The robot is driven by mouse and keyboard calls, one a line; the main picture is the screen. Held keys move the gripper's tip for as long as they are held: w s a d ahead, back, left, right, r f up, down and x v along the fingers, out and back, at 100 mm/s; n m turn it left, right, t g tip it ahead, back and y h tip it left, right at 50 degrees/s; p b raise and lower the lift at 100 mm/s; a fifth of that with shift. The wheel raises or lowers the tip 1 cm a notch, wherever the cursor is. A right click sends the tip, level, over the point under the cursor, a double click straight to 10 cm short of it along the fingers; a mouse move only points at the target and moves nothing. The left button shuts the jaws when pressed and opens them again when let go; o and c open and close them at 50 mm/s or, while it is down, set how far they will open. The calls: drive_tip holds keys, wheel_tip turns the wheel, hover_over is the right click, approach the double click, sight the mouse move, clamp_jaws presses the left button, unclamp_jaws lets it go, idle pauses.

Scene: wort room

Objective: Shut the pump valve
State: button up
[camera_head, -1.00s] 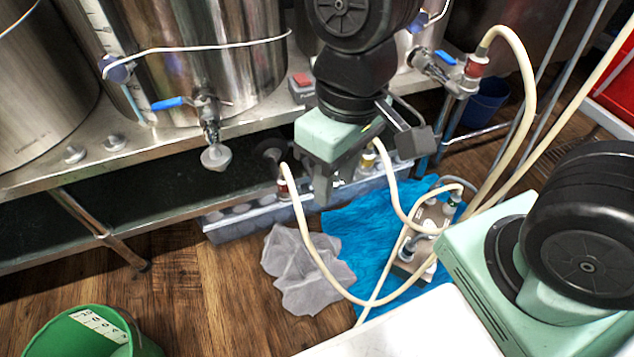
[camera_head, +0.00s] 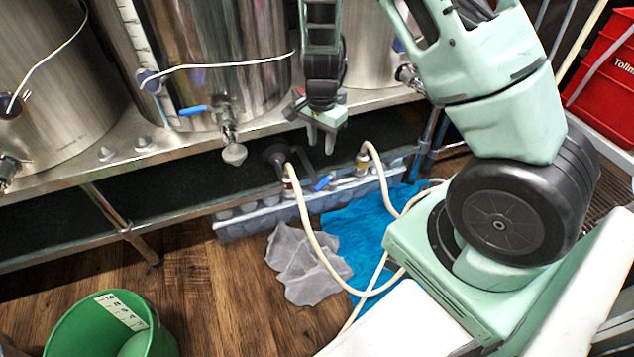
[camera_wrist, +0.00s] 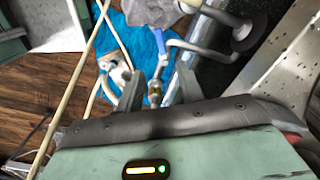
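A valve with a blue lever (camera_head: 323,182) sits low under the steel bench, on the pipework between two cream hose ends.
Steel kettles stand on the bench (camera_head: 170,150); one has another blue-levered valve (camera_head: 193,110). Cream hoses (camera_head: 318,250) loop over a grey cloth (camera_head: 300,265) and blue cloth (camera_head: 370,230). A green bucket (camera_head: 75,325) and red crate (camera_head: 605,75) stand at the sides.

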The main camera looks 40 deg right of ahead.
sight(320, 184)
wheel_tip(320, 184, down, 15)
drive_tip(key=b, duration=0.5)
drive_tip(key=shift+r+b, duration=0.15)
drive_tip(key=shift+b, duration=0.25)
clamp_jaws()
